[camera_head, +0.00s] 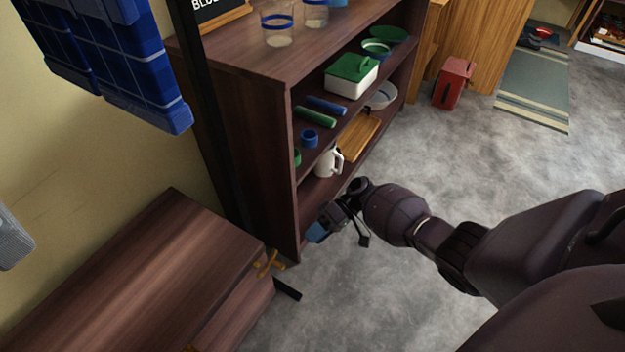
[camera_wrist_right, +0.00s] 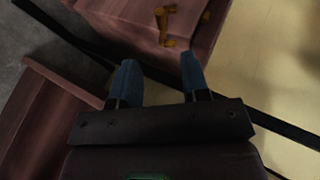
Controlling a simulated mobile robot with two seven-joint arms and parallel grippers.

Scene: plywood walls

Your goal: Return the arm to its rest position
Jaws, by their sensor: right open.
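My right arm comes in from the right in the head view. My right gripper (camera_head: 340,222) is low in front of the bottom of the dark wood shelf (camera_head: 240,150). In the right wrist view the two blue fingertips of the gripper (camera_wrist_right: 158,78) stand apart with nothing between them. Beyond them show a brass handle (camera_wrist_right: 165,22) on a dark wood cabinet and a pale wall. My left gripper is not in view.
The low wood cabinet (camera_head: 130,275) with a brass handle (camera_head: 268,263) stands at the lower left. The shelf holds a white mug (camera_head: 327,163), a green-lidded box (camera_head: 351,75) and a wooden board (camera_head: 358,138). A red can (camera_head: 454,83) stands on the floor. Grey floor (camera_head: 450,150) is open between them.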

